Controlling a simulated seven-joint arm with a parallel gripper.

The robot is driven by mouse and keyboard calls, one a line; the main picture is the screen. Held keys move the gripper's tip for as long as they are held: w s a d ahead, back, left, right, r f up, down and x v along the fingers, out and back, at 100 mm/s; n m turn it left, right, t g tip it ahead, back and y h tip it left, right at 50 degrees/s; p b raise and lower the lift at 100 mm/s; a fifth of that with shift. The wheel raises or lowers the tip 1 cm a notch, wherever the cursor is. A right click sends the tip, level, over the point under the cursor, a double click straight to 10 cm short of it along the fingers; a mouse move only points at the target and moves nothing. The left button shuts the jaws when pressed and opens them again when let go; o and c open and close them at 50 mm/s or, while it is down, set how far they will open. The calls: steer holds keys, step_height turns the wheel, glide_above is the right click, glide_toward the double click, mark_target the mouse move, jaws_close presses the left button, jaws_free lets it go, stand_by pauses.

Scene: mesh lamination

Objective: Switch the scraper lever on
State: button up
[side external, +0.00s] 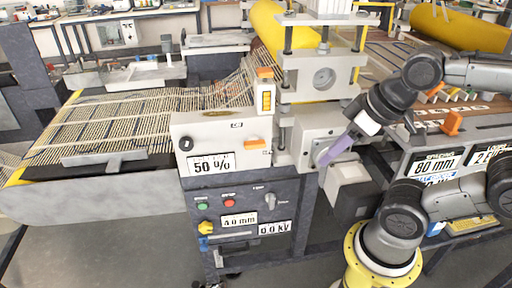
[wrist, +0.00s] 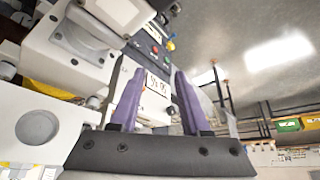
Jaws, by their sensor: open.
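My gripper (side external: 326,163) has purple fingers and is open and empty. It points down and left in the side external view, close to the right side of the grey press unit. In the wrist view my gripper (wrist: 157,88) has its two fingers apart, with the machine's panel behind them. I cannot tell for sure which control is the scraper lever. An orange handle (side external: 255,143) is on the upper control box, a grey lever-like switch (side external: 270,201) is on the lower panel, and a yellow knob (side external: 205,227) is at its lower left.
The upper box carries a 50 % sign (side external: 211,165); the lower panel has green and red buttons (side external: 215,205). A striped mesh sheet (side external: 120,115) lies on the left bed. The press column (side external: 322,75) stands behind my gripper. A bench with signs (side external: 433,166) stands at right.

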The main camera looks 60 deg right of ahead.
steer(key=shift+m, duration=0.3)
steer(key=c, duration=0.5)
steer(key=shift+d+r+m, duration=0.1)
steer(key=shift+r+m, duration=0.2)
steer(key=shift+m, duration=0.1)
jaws_close()
steer(key=w+d+r+m+g+h, duration=0.1)
steer(key=w+d+r+m+h, duration=0.15)
steer(key=w+r+m, duration=0.6)
steer(key=w+d+f+g, duration=0.2)
steer(key=w+f, duration=0.2)
steer(key=w, duration=0.7)
steer(key=shift+w+f+n, duration=0.15)
steer(key=shift+f+n, duration=0.1)
steer(key=shift+n, duration=0.2)
